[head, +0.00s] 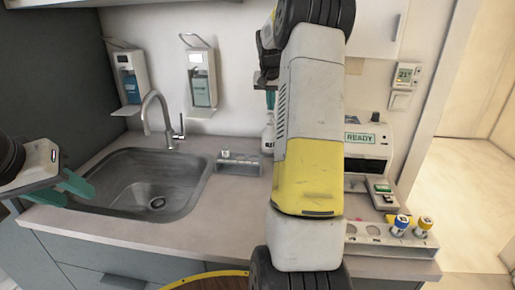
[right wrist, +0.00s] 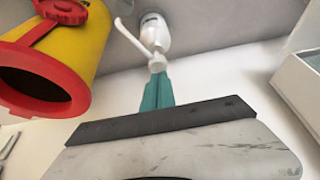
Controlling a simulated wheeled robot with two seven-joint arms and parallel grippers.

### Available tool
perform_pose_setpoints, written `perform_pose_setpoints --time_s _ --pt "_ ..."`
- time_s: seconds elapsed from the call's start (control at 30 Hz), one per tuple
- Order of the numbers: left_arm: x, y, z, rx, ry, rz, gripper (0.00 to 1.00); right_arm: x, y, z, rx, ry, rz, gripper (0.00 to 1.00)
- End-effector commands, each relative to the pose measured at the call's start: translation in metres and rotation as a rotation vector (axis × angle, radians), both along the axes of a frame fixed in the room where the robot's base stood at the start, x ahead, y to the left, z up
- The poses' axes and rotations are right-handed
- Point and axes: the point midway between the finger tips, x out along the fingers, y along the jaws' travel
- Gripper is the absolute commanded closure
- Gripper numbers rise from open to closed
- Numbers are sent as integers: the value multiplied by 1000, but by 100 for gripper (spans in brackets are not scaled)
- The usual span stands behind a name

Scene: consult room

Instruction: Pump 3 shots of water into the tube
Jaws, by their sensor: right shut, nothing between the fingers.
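A white pump bottle (head: 268,137) stands at the back of the counter, partly hidden by my right arm. In the right wrist view its white body and pump head (right wrist: 155,38) show just beyond the fingertips. My right gripper (right wrist: 157,78) is shut and empty, with its teal fingertips at the pump head; whether they touch cannot be told. In the head view its fingers (head: 270,99) show above the bottle. A small tube (head: 225,155) appears to stand in the grey rack (head: 240,168) beside the sink. My left gripper (head: 66,190) is open and empty over the sink's left edge.
The sink (head: 150,185) with its tap (head: 160,115) fills the left counter. A white machine reading READY (head: 367,139) and a tray with capped tubes (head: 375,240) are at right. A yellow container with a red rim (right wrist: 60,55) is close beside my right gripper.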

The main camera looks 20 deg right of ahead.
Motion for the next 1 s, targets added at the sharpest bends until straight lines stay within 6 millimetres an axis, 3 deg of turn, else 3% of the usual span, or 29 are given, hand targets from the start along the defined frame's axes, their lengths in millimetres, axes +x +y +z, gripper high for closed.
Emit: perform_pose_setpoints --time_s 0.4,1.0 --pt "0 0 0 0 0 0 64 0 0 -1 -1 -1 1 100" --pt "0 0 0 0 0 0 64 0 1 -22 0 1 1 100"
